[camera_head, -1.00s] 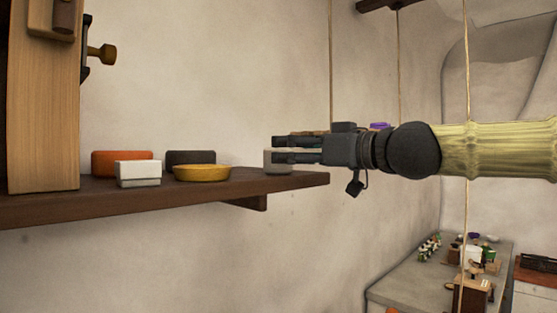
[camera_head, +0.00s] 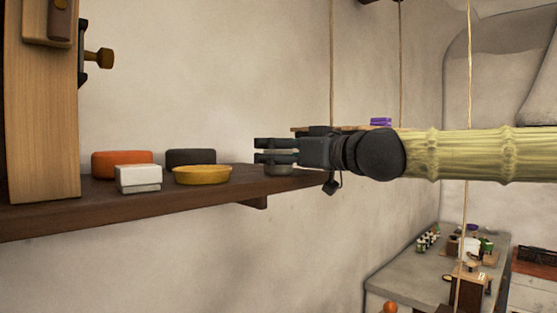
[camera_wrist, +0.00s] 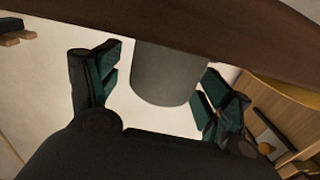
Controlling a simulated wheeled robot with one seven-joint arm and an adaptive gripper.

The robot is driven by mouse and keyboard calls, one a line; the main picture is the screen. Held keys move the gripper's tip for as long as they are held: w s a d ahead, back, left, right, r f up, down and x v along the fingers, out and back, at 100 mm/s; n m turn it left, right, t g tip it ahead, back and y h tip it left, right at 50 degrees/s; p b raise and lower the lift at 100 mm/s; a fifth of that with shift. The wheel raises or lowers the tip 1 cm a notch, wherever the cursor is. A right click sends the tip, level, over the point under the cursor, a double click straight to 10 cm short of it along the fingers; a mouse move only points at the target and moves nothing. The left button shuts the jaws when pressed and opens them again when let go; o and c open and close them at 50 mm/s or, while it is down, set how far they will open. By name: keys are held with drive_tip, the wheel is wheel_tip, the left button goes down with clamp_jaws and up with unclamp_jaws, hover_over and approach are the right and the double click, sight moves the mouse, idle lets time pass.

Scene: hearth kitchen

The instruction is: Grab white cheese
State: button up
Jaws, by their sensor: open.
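A small white block (camera_head: 138,178) stands near the front edge of the dark wooden shelf (camera_head: 110,205), left of a yellow dish. It may be the white cheese, but I cannot tell for sure. My gripper (camera_head: 258,150) is over the right end of the shelf, pointing left, open and apart from the white block. The white block is not clear there.
The yellow dish (camera_head: 202,175) is between the white block and my gripper. An orange block (camera_head: 122,158) and a dark block (camera_head: 190,157) stand behind. A wooden cabinet (camera_head: 42,120) closes the left end. A counter (camera_head: 415,272) with small items is lower right.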

drive_tip(key=c, duration=1.2)
drive_tip(key=shift+r, duration=0.1)
